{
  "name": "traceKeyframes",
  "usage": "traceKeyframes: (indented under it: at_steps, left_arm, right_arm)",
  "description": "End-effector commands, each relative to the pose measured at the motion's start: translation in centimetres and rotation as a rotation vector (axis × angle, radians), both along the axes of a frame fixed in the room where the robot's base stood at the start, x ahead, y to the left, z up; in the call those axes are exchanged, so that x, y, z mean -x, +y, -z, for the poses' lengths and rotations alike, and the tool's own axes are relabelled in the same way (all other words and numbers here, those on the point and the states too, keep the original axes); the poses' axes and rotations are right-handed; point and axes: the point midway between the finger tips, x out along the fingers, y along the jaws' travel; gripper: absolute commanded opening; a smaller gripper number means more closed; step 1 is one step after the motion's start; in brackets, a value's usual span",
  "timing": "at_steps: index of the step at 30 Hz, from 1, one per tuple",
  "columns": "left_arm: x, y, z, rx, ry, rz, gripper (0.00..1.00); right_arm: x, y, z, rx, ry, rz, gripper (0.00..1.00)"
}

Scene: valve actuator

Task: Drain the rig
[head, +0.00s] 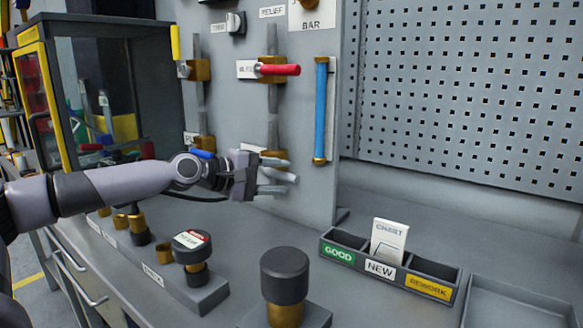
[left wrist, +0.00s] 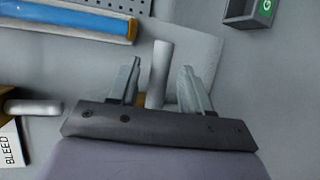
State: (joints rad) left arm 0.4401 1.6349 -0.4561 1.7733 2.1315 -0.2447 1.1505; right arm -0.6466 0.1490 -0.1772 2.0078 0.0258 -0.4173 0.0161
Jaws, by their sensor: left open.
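My left gripper (head: 276,177) is open in front of the lower right valve on the grey panel. In the left wrist view its two fingers (left wrist: 158,85) stand on either side of a pale grey lever (left wrist: 160,70), with a gap on each side. That valve's brass body (head: 272,153) is partly hidden by the gripper. A label reading BLEED (left wrist: 12,148) shows in the wrist view. A red-handled valve (head: 280,70) is above, its handle pointing right. A yellow handle (head: 175,42) stands upright. A blue handle (head: 203,154) is partly hidden behind my wrist. A blue-filled sight tube (head: 321,110) is at right.
A three-part bin labelled GOOD, NEW and REWORK (head: 428,287) holds a chart card (head: 388,240). A black-topped brass part (head: 284,275) stands at the front. A fitting with a red-and-white label (head: 191,245) stands left. The bench between panel and bin is clear.

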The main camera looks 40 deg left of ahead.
Motion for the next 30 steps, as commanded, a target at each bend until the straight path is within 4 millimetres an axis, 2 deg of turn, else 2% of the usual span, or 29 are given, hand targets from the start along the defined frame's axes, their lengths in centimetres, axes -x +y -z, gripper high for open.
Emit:
traceKeyframes:
  at_steps: [4,12,19,29,30]
  left_arm:
    - [-0.9,-0.3,-0.2,0.003,0.001,0.001,0.48]
    - [-2.6,-0.7,0.3,0.003,-0.003,-0.003,0.48]
    - [-3.5,-1.1,0.8,0.000,0.000,-0.003,0.48]
    - [-3.7,-1.1,1.0,-0.001,0.001,-0.003,0.48]
    - [-3.7,-1.1,1.0,-0.001,0.001,-0.003,0.45]
  right_arm:
    - [0.0,-0.3,-1.4,0.006,-0.005,0.009,0.43]
    - [0.0,-0.8,-2.5,0.018,-0.016,0.016,0.43]
    - [0.3,-0.9,-2.5,0.025,-0.008,0.013,0.43]
    - [0.3,-0.9,-2.5,0.025,-0.008,0.012,0.43]
    - [0.3,-0.9,-2.5,0.025,-0.008,0.012,0.43]
